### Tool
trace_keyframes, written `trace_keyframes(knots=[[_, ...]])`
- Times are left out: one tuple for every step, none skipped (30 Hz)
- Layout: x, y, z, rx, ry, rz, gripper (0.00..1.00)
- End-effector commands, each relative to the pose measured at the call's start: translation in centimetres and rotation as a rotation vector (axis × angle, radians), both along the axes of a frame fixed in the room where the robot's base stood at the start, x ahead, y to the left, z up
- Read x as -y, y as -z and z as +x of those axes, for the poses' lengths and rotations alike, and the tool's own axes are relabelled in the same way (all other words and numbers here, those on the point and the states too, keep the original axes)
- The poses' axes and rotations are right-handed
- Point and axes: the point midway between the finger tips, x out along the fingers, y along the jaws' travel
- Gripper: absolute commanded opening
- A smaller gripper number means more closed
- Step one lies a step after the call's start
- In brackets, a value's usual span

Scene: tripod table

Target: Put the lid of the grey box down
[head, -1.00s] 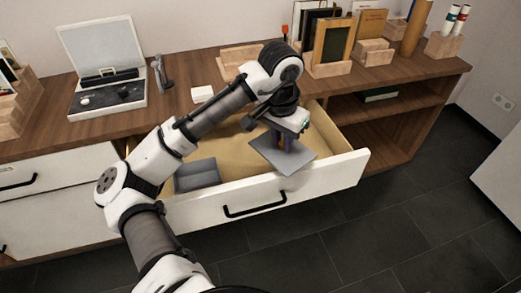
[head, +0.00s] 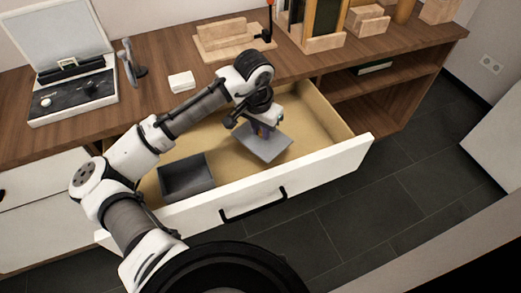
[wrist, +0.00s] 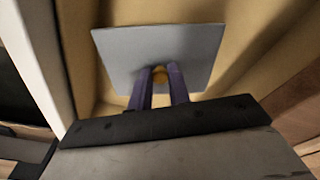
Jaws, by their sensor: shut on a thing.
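The grey box (head: 186,178) stands without its lid in the open drawer, near the drawer's front left. The lid (head: 265,148) is a flat grey square plate, to the right of the box in the head view. My gripper (head: 262,131) is over the lid. In the wrist view the two purple fingers (wrist: 160,82) are shut on a small yellow-orange knob (wrist: 159,75) in the middle of the lid (wrist: 200,50). The lid is inside the drawer's outline, low over its floor; I cannot tell whether it touches the floor.
The pulled-out drawer (head: 320,160) has a white front and bare tan floor around the lid. On the wooden top (head: 150,105) stand an open grey case (head: 70,90), a small white block (head: 181,81) and wooden holders (head: 235,37). An open shelf is at the right.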

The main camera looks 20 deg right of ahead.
Motion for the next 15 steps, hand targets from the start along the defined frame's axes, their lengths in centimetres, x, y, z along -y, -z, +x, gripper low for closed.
trace_keyframes(knots=[[-0.1, 1.3, 0.0, -0.001, -0.001, 0.002, 0.00], [0.0, 2.0, 0.0, -0.002, -0.001, 0.001, 0.00], [-0.1, 2.9, 0.0, -0.001, -0.001, 0.002, 0.00], [0.0, 3.4, 0.0, -0.001, -0.001, 0.001, 0.00], [0.0, 3.9, 0.0, -0.001, -0.001, 0.000, 0.00], [0.0, 4.4, 0.0, -0.001, -0.001, 0.000, 0.00], [0.0, 4.7, 0.0, 0.000, -0.001, 0.000, 0.00], [0.0, 5.0, 0.0, 0.000, -0.001, -0.001, 0.00], [0.0, 5.2, 0.0, 0.000, -0.001, 0.000, 0.00], [0.0, 5.4, 0.0, 0.001, -0.001, 0.001, 0.00], [0.0, 5.6, 0.0, 0.000, -0.001, 0.000, 0.00], [0.0, 6.1, 0.0, 0.000, -0.002, 0.000, 0.00], [0.0, 6.6, 0.0, -0.001, -0.001, 0.000, 0.00], [0.0, 7.1, 0.0, -0.002, -0.001, 0.001, 0.00], [0.0, 7.7, 0.0, -0.001, -0.001, 0.001, 0.00]])
